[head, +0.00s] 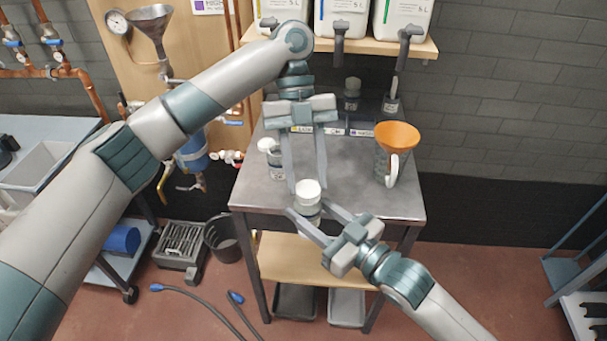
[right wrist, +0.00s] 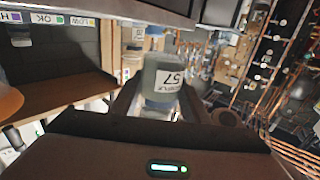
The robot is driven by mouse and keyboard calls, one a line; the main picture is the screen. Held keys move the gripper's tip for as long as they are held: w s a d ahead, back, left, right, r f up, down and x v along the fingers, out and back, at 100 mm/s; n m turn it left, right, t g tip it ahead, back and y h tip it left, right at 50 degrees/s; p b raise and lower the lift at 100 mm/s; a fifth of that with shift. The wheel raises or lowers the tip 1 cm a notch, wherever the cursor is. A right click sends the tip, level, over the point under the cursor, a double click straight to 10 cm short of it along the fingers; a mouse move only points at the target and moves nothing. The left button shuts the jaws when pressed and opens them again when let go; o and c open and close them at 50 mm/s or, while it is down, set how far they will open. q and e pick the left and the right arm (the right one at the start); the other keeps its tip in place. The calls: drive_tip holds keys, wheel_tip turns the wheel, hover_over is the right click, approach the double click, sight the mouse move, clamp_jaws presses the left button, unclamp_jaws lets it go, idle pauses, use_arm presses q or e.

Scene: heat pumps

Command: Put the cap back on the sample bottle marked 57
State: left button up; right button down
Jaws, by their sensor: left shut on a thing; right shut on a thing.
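The sample bottle marked 57 (right wrist: 168,78) shows in the right wrist view, its label upside down in the picture. In the head view the bottle (head: 307,208) is at the table's front edge, below a white cap (head: 308,189). My right gripper (head: 308,213) is shut on the bottle, with a finger on either side. My left gripper (head: 306,186) comes down from above, shut on the white cap at the bottle's top. I cannot tell whether the cap is seated or only held over the mouth.
Another white-capped bottle (head: 276,160) stands on the grey metal table (head: 350,190), at left. A jug with an orange funnel (head: 397,137) stands at right. Smaller bottles (head: 352,93) stand at the back, under a shelf of containers (head: 340,18). The table's middle is clear.

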use_arm(q)
drive_tip(key=m+y, duration=0.1)
drive_tip(key=m, duration=0.1)
drive_tip(key=m+y, duration=0.1)
drive_tip(key=m, duration=0.1)
drive_tip(key=d+m+y, duration=0.1)
drive_tip(key=m, duration=0.2)
drive_tip(key=shift+r+t+y, duration=0.1)
drive_tip(key=shift+t+y, duration=0.2)
drive_tip(key=shift+t, duration=0.1)
drive_tip(key=m+y, duration=0.1)
drive_tip(key=m, duration=0.2)
drive_tip(key=shift+s+d+t, duration=0.1)
drive_tip(key=shift+s+t, duration=0.05)
drive_tip(key=shift+t, duration=0.25)
drive_tip(key=m+t, duration=0.1)
drive_tip(key=m, duration=0.1)
drive_tip(key=m+t+y, duration=0.1)
drive_tip(key=m, duration=0.1)
drive_tip(key=shift+s+m+y, duration=0.2)
drive_tip(key=shift+m+y, duration=0.1)
drive_tip(key=shift+m, duration=0.1)
drive_tip(key=o, duration=1)
drive_tip(key=shift+r, duration=2.15)
